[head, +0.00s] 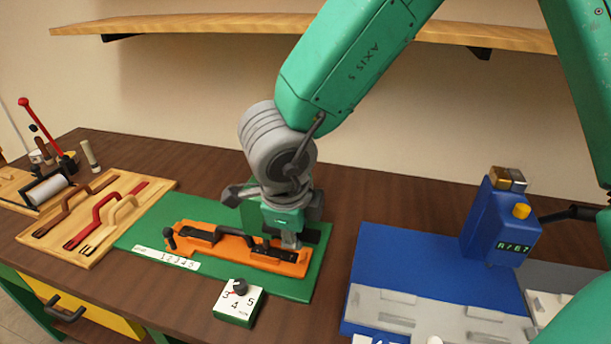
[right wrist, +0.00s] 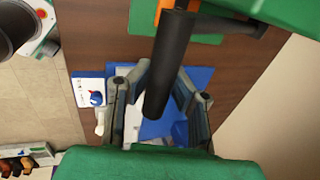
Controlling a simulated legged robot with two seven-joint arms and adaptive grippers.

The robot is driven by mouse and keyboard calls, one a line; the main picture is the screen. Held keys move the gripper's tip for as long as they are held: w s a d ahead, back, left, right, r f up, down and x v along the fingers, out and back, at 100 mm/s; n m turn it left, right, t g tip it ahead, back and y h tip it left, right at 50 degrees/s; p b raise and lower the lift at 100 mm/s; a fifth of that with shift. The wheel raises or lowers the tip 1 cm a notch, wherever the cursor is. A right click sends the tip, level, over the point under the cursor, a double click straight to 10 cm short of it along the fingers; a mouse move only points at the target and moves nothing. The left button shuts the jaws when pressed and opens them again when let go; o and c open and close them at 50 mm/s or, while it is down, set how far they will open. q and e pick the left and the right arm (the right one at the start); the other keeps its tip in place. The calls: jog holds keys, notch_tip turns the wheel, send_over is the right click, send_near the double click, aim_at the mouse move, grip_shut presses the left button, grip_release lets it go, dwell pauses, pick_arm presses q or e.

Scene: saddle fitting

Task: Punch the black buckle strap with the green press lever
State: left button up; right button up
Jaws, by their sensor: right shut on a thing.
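An orange press (head: 235,248) with a black lever (head: 203,233) lies on a green mat (head: 190,212) at the middle of the table. My right gripper (head: 283,238) is down at its right part and is shut on a black cylindrical handle. In the right wrist view the handle (right wrist: 168,65) runs between the two fingers (right wrist: 162,82). A dark piece (head: 277,253) lies on the orange body beneath the gripper; I cannot tell whether it is the black buckle strap. The gripper hides part of the press. My left gripper is out of the head view.
A green dial box (head: 239,303) and a white numbered strip (head: 167,258) are in front of the press. A wooden tray (head: 150,187) with dark, red and tan pieces is at left. A blue unit (head: 490,215) stands on a blue mat (head: 400,255) at right.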

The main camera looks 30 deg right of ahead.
jog(key=shift+s+a+f+b, duration=0.15)
jog(key=shift+a+f+b, duration=0.1)
jog(key=shift+f+b, duration=0.4)
jog(key=shift+s+a+f+b, duration=0.2)
jog(key=shift+a+f+b, duration=0.1)
jog(key=shift+f, duration=0.6)
jog(key=shift+s+a+f+b, duration=0.2)
jog(key=shift+f+b, duration=0.3)
jog(key=shift+f, duration=0.3)
notch_tip(320, 180, down, 4)
jog(key=shift+s+d+f+b, duration=0.1)
jog(key=shift+s+b, duration=0.05)
jog(key=shift+b, duration=1.1)
jog(key=shift+w+r+p, duration=0.15)
jog(key=shift+r+p, duration=0.75)
jog(key=shift+p, duration=0.15)
jog(key=shift+w+r+p, duration=0.1)
jog(key=shift+r+p, duration=0.8)
jog(key=shift+p, duration=0.1)
